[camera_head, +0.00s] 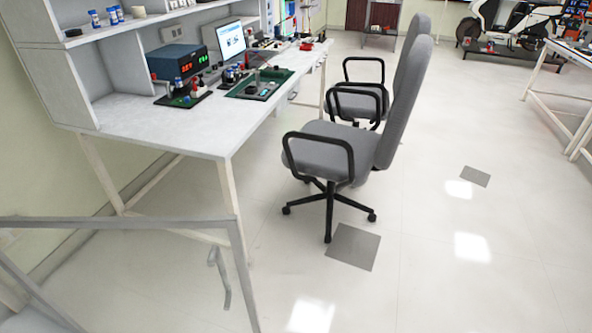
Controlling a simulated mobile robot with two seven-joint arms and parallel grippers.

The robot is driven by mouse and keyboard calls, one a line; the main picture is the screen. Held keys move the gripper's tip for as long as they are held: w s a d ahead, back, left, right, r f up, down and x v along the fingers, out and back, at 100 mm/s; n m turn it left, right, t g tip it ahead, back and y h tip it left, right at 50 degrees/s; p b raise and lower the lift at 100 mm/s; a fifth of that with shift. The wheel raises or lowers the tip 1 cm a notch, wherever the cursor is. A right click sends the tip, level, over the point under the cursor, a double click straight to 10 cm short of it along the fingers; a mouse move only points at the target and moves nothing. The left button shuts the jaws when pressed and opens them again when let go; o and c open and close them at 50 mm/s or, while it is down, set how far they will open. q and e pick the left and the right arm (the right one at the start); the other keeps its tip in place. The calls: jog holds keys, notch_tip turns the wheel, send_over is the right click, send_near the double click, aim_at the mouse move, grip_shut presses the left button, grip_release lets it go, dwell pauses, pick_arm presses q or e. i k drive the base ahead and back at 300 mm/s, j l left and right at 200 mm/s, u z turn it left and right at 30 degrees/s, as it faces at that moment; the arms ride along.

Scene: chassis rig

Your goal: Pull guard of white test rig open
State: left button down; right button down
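A light grey-white bar frame (120,223) stands close by at the lower left. It looks like the guard of the white test rig, but the picture cuts off its lower part and left side. A curved grey handle (221,279) shows just inside its right upright. I cannot tell whether the guard is open or shut. Neither of my grippers is in view.
Behind the frame stands a white workbench (140,125) with electronics, a blue power supply (178,62) and a laptop (231,40). Pale floor (430,250) is clear at right, up to another white table (545,92).

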aim_at(231, 222)
jog(key=i+l+u, duration=0.25)
jog(key=u, duration=0.15)
jog(key=i+l+u, duration=0.45)
jog(key=l+u, duration=0.15)
jog(key=u, duration=0.3)
jog(key=i+l+u, duration=0.1)
jog(key=l+u, duration=0.15)
jog(key=u, duration=0.2)
jog(key=l+u, duration=0.2)
jog(key=u, duration=0.2)
jog(key=l+u, duration=0.2)
jog(key=u, duration=0.25)
jog(key=l+u, duration=0.15)
jog(key=u, duration=0.3)
jog(key=k+l+u, duration=0.1)
jog(key=u, duration=0.35)
jog(key=l, duration=0.1)
